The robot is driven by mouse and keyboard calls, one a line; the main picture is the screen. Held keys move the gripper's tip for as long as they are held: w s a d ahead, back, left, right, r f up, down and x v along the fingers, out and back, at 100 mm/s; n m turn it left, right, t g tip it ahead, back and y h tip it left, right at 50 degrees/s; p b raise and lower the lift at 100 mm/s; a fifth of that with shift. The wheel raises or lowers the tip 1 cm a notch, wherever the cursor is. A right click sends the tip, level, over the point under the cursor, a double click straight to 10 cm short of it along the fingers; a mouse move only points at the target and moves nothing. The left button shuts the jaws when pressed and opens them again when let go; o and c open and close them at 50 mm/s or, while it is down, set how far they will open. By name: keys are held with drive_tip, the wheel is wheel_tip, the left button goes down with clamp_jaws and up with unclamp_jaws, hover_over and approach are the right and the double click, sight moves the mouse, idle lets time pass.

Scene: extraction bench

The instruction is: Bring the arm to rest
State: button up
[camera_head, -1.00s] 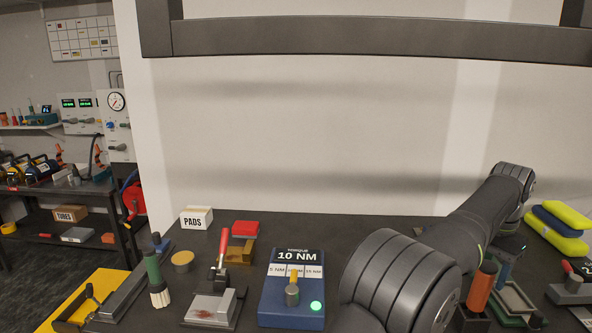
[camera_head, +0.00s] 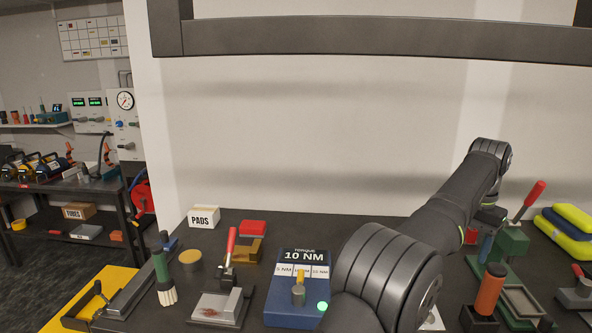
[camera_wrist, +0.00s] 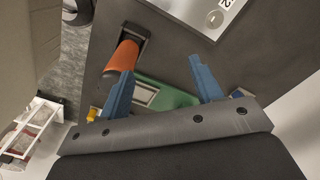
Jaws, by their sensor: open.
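My arm reaches from the lower middle to the right side of the bench in the head view. My gripper (camera_wrist: 162,82) shows in the wrist view as two blue fingers spread wide apart, with nothing between them. In the head view only a small blue part of it (camera_head: 486,247) shows beside the green clamp. An orange cylinder (camera_wrist: 122,58) stands in a dark holder near the left finger; it also shows in the head view (camera_head: 489,288). A green fixture (camera_wrist: 165,95) lies beyond the fingers.
A green clamp with a red lever (camera_head: 513,240) stands close to my wrist. A blue torque unit (camera_head: 293,288) reading 10 NM, a red-handled toggle clamp (camera_head: 222,296), a brush (camera_head: 163,278) and a PADS box (camera_head: 204,217) stand left. Yellow and blue pads (camera_head: 566,233) lie right.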

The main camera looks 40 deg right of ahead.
drive_tip(key=w+a+f+n, duration=0.1)
drive_tip(key=w+a+n, duration=0.3)
drive_tip(key=w, duration=1)
drive_tip(key=w+a+n, duration=0.3)
drive_tip(key=w, duration=1.1)
drive_tip(key=w+a+n, duration=0.3)
drive_tip(key=w+a, duration=0.5)
drive_tip(key=w, duration=0.2)
drive_tip(key=w+a+f+n, duration=0.1)
drive_tip(key=w+a+n, duration=0.3)
drive_tip(key=w+a, duration=0.4)
drive_tip(key=w, duration=0.3)
drive_tip(key=shift+w+a+f, duration=0.15)
drive_tip(key=shift+a, duration=0.1)
drive_tip(key=s+d+r+m, duration=0.1)
drive_tip(key=s+d+m, duration=0.4)
drive_tip(key=s+d, duration=0.9)
drive_tip(key=shift+s, duration=1.6)
